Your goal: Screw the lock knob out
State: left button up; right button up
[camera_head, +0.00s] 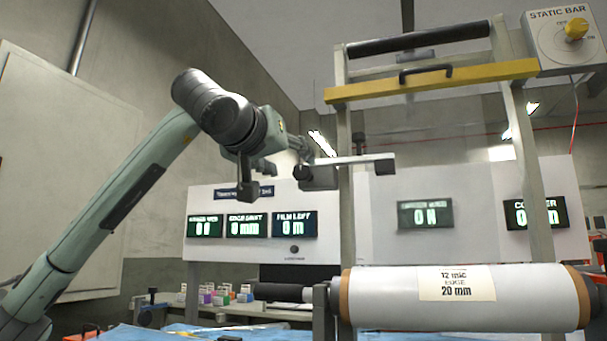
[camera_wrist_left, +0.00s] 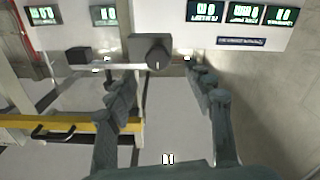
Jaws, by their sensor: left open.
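The lock knob, as I take it, is a dark round knob (camera_head: 301,173) on the near end of a dark block (camera_head: 322,176) on a pale horizontal bar. In the left wrist view the knob (camera_wrist_left: 158,58) lies ahead, between the fingertips in the picture. My left gripper (camera_head: 275,172) is open, just left of the knob in the head view. In the left wrist view its two fingers (camera_wrist_left: 160,74) are spread with nothing between them; contact with the knob cannot be told. My right gripper is not in view.
An upright frame with a yellow crossbar (camera_head: 430,81) stands right of the knob. A white film roll (camera_head: 460,298) lies below. A display panel (camera_head: 250,258) is behind. A static bar box (camera_head: 565,45) with a yellow dial is at upper right. Small colored boxes (camera_head: 222,296) sit lower left.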

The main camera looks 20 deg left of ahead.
aim_at(300, 171)
pick_arm(q)
jog(key=w, duration=0.5)
jog(key=shift+w+d+p, duration=0.15)
jog(key=shift+w+p, duration=0.1)
jog(key=shift+p, duration=0.15)
jog(key=shift+w+f, duration=0.1)
jog(key=shift+w, duration=0.6)
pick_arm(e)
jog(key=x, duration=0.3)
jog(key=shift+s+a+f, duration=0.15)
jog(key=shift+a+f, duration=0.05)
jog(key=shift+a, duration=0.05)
pick_arm(q)
jog(key=c, duration=1.2)
jog(key=shift+n, duration=0.3)
